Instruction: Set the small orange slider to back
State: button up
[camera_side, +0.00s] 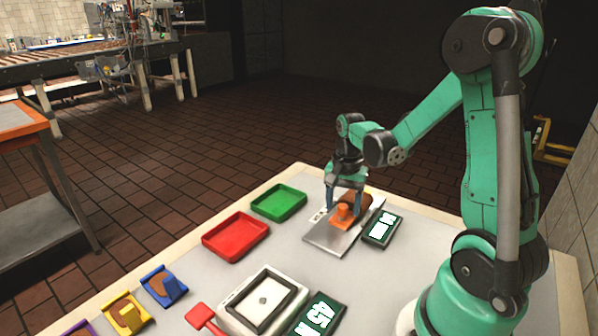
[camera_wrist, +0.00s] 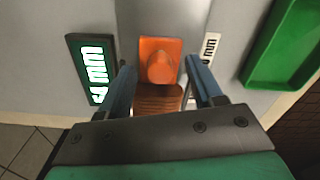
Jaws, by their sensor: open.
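The small orange slider (camera_side: 343,212) stands on a grey metal plate (camera_side: 328,238) at the middle right of the table in the side view. In the wrist view the slider (camera_wrist: 159,62) is an orange block with a rounded knob, lying between and just beyond my fingertips. My gripper (camera_side: 345,200) is over the plate, pointing down, with its two blue fingers apart. In the wrist view my gripper (camera_wrist: 160,75) is open, with a gap between each finger and the knob. A brown ridged piece (camera_wrist: 158,98) shows between the fingers, partly hidden by my gripper.
A dark display reading in mm (camera_side: 382,229) sits right of the plate. A green tray (camera_side: 279,202) and a red tray (camera_side: 236,236) lie to the left. A white framed device (camera_side: 236,311), a second display (camera_side: 320,315) and coloured holders (camera_side: 163,286) are nearer the front.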

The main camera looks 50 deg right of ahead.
jog(key=shift+f, duration=0.2)
grip_shut()
dwell(1.3)
